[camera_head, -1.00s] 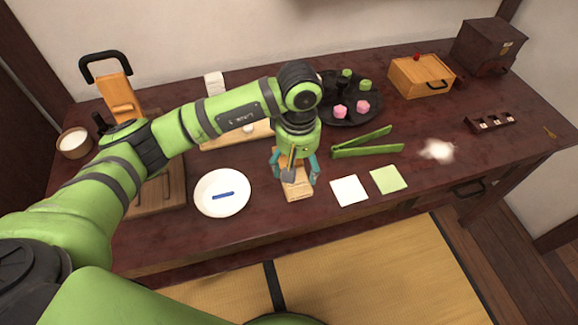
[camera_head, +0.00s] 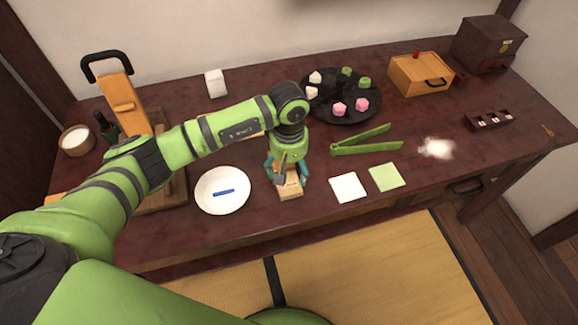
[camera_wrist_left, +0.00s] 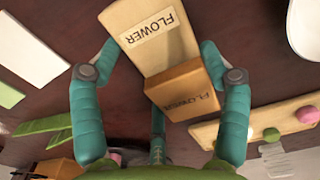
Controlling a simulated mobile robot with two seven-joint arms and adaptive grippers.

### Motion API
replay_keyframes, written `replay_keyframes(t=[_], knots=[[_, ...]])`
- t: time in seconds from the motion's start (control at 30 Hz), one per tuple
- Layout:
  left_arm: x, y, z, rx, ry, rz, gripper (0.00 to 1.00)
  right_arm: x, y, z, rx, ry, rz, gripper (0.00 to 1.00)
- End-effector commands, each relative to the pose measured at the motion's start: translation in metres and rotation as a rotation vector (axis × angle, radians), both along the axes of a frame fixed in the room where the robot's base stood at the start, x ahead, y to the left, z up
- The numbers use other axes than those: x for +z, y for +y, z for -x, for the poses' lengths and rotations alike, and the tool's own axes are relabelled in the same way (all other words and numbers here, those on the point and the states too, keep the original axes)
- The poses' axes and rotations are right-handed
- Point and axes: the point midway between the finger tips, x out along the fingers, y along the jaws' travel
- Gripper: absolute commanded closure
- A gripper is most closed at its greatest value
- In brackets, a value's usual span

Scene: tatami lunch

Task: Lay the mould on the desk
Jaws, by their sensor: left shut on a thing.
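The mould (camera_head: 291,191) is a pale wooden block near the desk's front edge, right of the white plate. In the left wrist view the mould (camera_wrist_left: 181,50) shows a long pale piece and a darker block (camera_wrist_left: 183,90), both marked FLOWER. My left gripper (camera_head: 284,172) points down over it and is shut on it, with one finger on each side. I cannot tell whether its underside touches the desk (camera_head: 245,222). My right gripper is not in view.
The white plate (camera_head: 211,203) with a blue stick stands close left. A white square (camera_head: 348,187), a green square (camera_head: 387,177) and green tongs (camera_head: 365,148) lie right. A black tray (camera_head: 325,113) of sweets is behind. A board with balls (camera_wrist_left: 290,117) is partly hidden by my arm.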

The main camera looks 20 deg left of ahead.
Motion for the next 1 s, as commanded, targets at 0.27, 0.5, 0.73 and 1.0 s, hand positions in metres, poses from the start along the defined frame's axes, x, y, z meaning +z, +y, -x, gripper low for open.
replay_keyframes(t=[0.27,0.5,0.73,1.0], knots=[[-0.001,0.0,0.0,0.0,0.001,-0.001,0.0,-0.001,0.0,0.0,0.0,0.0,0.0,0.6],[0.001,0.0,0.0,0.001,0.0,0.0,0.0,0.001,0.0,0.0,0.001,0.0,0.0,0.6],[0.029,0.001,-0.001,0.0,-0.005,-0.001,0.0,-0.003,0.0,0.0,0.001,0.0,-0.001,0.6],[0.088,0.0,-0.001,0.0,-0.006,0.0,0.0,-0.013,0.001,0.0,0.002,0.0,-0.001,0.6]])
